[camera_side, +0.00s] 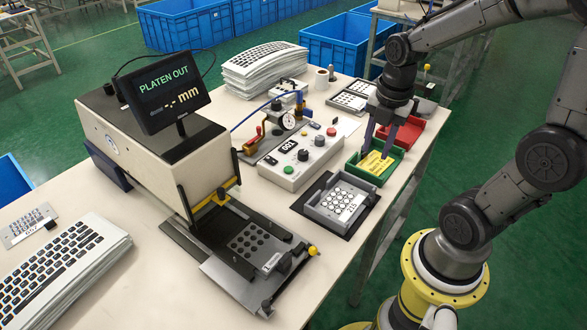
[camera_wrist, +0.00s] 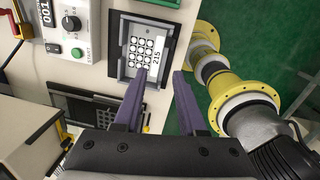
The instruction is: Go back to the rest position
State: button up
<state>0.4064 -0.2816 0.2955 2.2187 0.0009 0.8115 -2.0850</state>
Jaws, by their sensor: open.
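My gripper (camera_side: 379,150) points down at the right end of the bench. Its two purple fingers stand apart with nothing between them, as the wrist view (camera_wrist: 161,73) also shows. In the side view the fingers overlap the green tray (camera_side: 395,158), which holds a yellow piece (camera_side: 376,164); I cannot tell the height between them. A grey fixture (camera_side: 327,208) holding a plate with round dark-rimmed keys and a "215" label lies in front of the tray. It also shows in the wrist view (camera_wrist: 125,66), beyond the fingertips.
A red tray (camera_side: 410,131) stands behind the green one. A control box (camera_side: 296,172) with buttons is to the left. The press (camera_side: 150,150) reads "PLATEN OUT", with its platen (camera_side: 225,270) extended forward. Keypad stacks (camera_side: 262,68) and (camera_side: 65,265) lie on the bench. The bench's right edge is close.

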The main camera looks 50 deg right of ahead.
jog(key=s+a+r+m+t, duration=0.4)
jog(key=s+a+r+m, duration=0.2)
jog(key=m, duration=1.3)
jog(key=a+r, duration=0.2)
jog(key=a, duration=0.1)
jog(key=shift+s+a+r, duration=0.2)
jog(key=shift+a+r, duration=0.05)
jog(key=shift+a, duration=0.15)
